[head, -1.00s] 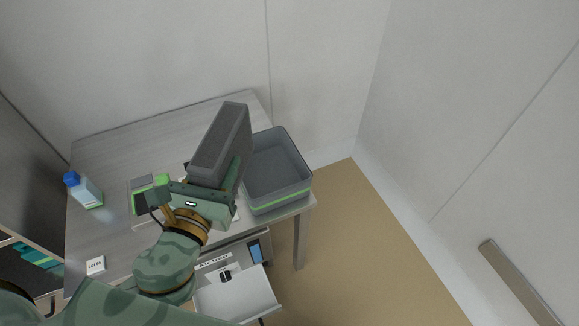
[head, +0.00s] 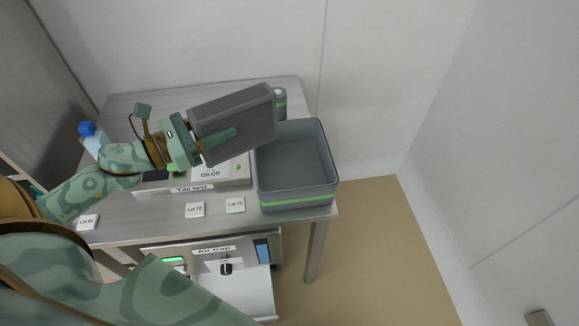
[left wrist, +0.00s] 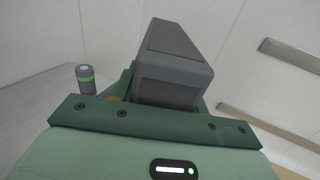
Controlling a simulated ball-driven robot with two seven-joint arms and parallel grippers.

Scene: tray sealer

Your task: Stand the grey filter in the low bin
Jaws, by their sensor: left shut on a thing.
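The grey filter (head: 240,108) is a dark grey block held in my left gripper (head: 217,138). The gripper is shut on it, and the filter sticks out to the right, tilted, above the table. In the left wrist view the filter (left wrist: 172,70) stands out beyond the gripper's green body. The low bin (head: 298,170) is a grey open box with a green stripe at the table's right end. Its visible inside is empty. The filter's right end is near the bin's upper left rim, and looks higher than it. My right gripper is not in view.
A device labelled "Tile test" (head: 192,188) sits under the gripper, left of the bin. A grey canister with a green band (head: 280,100) stands behind the bin. A blue-capped bottle (head: 92,138) is at left. An open drawer (head: 240,292) juts out below the table (head: 140,225).

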